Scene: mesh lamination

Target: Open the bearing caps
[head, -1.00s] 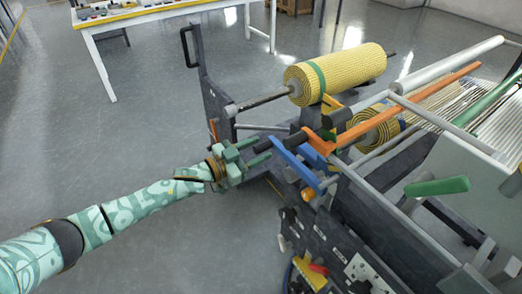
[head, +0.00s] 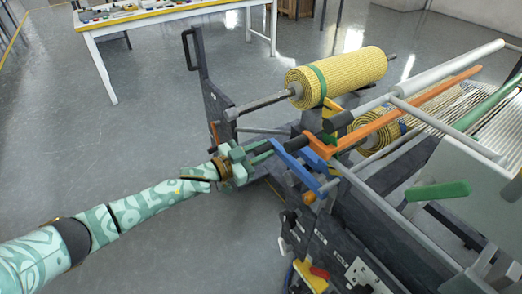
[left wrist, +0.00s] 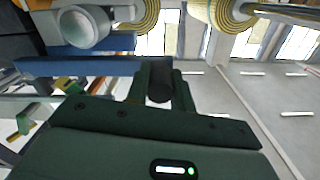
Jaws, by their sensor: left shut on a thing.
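My left gripper (head: 268,150) reaches in from the left to the near end of the machine, beside a blue bar (head: 297,166). In the left wrist view its two dark green fingers (left wrist: 160,86) are shut on a black cylindrical handle (left wrist: 159,83), one finger on each side. The blue bar also crosses the left wrist view (left wrist: 90,67), its end close to the handle. In the head view an orange bar (head: 420,107) runs back from beside the blue bar. Which parts are the bearing caps I cannot tell for sure. My right gripper is not in view.
A yellow mesh roll (head: 345,76) with a green band lies on a shaft above, and a second roll (head: 372,132) sits lower. A dark upright frame (head: 196,75) stands behind my gripper. The grey floor (head: 150,250) in front is clear.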

